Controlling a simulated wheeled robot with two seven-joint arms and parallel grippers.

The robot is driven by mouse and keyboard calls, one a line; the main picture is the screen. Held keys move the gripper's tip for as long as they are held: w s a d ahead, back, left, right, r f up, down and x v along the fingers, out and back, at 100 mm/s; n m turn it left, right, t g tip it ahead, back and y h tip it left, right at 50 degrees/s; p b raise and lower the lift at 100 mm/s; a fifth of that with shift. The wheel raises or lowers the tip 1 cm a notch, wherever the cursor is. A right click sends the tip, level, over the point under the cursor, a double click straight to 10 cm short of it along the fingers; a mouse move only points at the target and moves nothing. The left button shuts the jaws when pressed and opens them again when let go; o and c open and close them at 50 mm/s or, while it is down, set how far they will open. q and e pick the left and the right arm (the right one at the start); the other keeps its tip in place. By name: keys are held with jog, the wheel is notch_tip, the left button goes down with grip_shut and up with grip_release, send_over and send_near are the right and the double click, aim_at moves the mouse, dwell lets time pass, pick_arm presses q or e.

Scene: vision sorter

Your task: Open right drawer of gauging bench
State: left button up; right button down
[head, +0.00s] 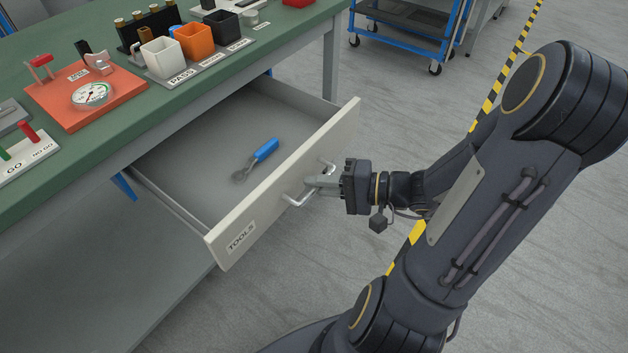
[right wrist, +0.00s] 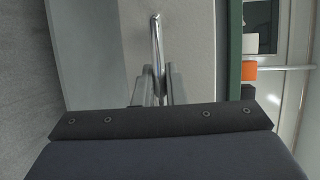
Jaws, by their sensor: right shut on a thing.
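The drawer (head: 290,181) of the gauging bench (head: 215,76) is pulled well out, and its inside is visible. Its pale front carries a TOOLS label (head: 241,237) and a metal bar handle (head: 292,201). A blue-handled tool (head: 264,151) lies on the drawer floor. My right gripper (head: 322,184) is shut on the handle from the front. In the right wrist view the handle (right wrist: 156,40) runs between the two fingers (right wrist: 160,85). My left gripper is in neither view.
On the green bench top are an orange gauge plate (head: 75,112), a GO/NO GO block (head: 25,152) and several bins, including an orange bin (head: 195,40). A blue cart (head: 408,22) stands behind. Yellow-black tape (head: 489,104) marks the grey floor, which is open in front of the drawer.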

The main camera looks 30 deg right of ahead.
jog(key=c, duration=1.5)
grip_release()
jog(key=p+v, duration=0.1)
jog(key=v, duration=0.6)
jog(key=shift+s+d+p, duration=0.25)
jog(key=shift+d+p, duration=0.05)
jog(key=shift+p, duration=0.1)
jog(key=shift+r, duration=0.15)
